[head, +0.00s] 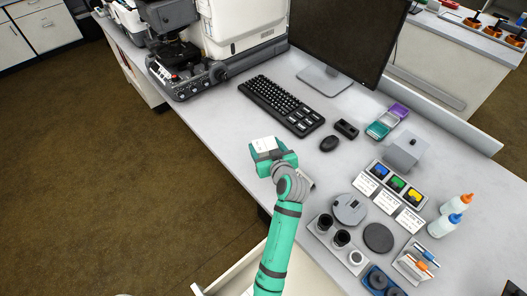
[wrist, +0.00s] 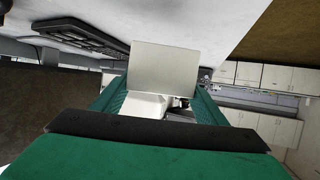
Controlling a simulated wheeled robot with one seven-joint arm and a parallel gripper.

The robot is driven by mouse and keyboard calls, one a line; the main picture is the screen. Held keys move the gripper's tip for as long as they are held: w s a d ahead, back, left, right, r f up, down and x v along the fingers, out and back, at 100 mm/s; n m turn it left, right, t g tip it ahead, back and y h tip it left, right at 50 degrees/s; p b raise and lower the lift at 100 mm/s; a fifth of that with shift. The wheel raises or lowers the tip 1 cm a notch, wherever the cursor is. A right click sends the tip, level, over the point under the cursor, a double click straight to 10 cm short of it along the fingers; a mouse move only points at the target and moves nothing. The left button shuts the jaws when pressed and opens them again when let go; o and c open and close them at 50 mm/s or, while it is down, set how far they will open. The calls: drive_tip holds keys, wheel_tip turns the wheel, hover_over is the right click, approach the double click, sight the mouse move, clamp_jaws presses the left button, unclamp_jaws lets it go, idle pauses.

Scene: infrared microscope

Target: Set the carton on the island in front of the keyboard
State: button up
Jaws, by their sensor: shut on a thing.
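My gripper (head: 271,160) is over the near edge of the island (head: 222,116). It is shut on a small white carton (head: 264,145), whose pale flat face fills the middle of the wrist view (wrist: 165,68) between the green fingers. The black keyboard (head: 281,105) lies on the island beyond the gripper, up and to the right in the head view, apart from the carton. It also shows at the upper left in the wrist view (wrist: 80,36). I cannot tell whether the carton touches the island top.
A microscope (head: 172,50) is at the back left. Holders, labelled cards and bottles (head: 442,225) crowd the right side. An open drawer (head: 238,275) juts out below my arm. Bare island top lies left of the keyboard.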

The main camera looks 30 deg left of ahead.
sight(264, 146)
drive_tip(key=shift+w+a+f, duration=0.35)
drive_tip(key=shift+w+f, duration=0.1)
drive_tip(key=shift+f, duration=0.2)
drive_tip(key=shift+w+a+f, duration=0.3)
drive_tip(key=shift+w+f, duration=0.1)
drive_tip(key=shift+f, duration=0.2)
drive_tip(key=shift+a+f, duration=0.1)
drive_tip(key=shift+f, duration=1.55)
drive_tip(key=shift+a, duration=0.1)
drive_tip(key=shift+s, duration=0.1)
drive_tip(key=o, duration=1.1)
drive_tip(key=shift+f, duration=0.1)
drive_tip(key=shift+s+d+r, duration=0.1)
drive_tip(key=shift+d+r, duration=0.1)
drive_tip(key=shift+d, duration=0.1)
drive_tip(key=v, duration=1.1)
drive_tip(key=shift+r, duration=0.25)
